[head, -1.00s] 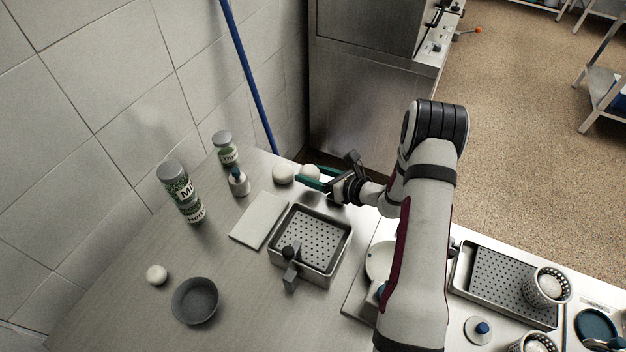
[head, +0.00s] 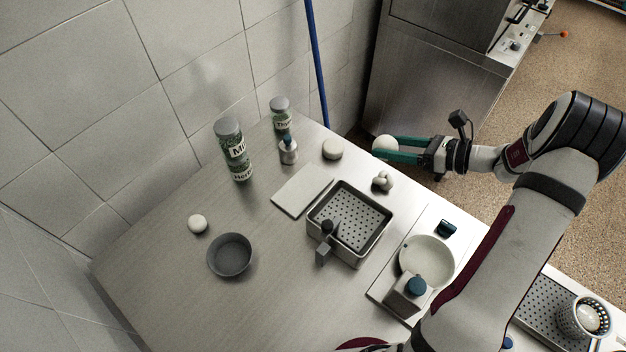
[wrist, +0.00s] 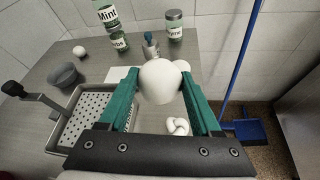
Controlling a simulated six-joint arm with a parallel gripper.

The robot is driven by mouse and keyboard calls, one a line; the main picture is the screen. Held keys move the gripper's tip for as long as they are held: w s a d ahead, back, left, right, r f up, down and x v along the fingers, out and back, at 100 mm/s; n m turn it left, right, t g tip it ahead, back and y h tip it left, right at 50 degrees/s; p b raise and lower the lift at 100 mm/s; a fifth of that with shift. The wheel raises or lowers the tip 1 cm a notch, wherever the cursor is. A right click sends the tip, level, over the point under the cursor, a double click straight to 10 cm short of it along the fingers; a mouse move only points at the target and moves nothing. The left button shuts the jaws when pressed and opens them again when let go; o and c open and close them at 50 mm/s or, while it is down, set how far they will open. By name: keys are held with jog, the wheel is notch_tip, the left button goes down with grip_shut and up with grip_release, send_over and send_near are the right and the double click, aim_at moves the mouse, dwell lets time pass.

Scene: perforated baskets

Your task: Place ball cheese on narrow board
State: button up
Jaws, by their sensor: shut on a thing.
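My gripper (head: 396,149) has green fingers and is shut on a white ball cheese (head: 386,144). It holds the ball above the table's far right edge. In the wrist view the ball cheese (wrist: 160,82) sits between the two fingertips. A pale, flat, narrow board (head: 302,191) lies on the table left of the perforated basket, apart from the ball, with nothing on it. In the wrist view the ball and left finger hide part of the board (wrist: 118,74).
A rounded off-white lump (head: 332,149) and a white knotted piece (head: 383,181) lie nearby. The perforated basket (head: 387,226) stands beside the board. Jars (head: 234,152) and a small bottle (head: 288,151) stand behind. A small white ball (head: 197,224) and grey bowl (head: 230,255) are left.

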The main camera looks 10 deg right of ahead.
jog(key=a+f+n+g+y, duration=0.1)
jog(key=a+n+g+y, duration=0.1)
jog(key=a+n+g, duration=0.25)
send_over(323, 173)
jog(key=shift+m+t, duration=0.25)
jog(key=shift+m, duration=0.1)
notch_tip(323, 173, down, 6)
jog(key=shift+f, duration=0.1)
notch_tip(323, 173, down, 3)
jog(key=shift+f, duration=0.4)
jog(key=o, duration=1.1)
jog(key=shift+f, duration=0.15)
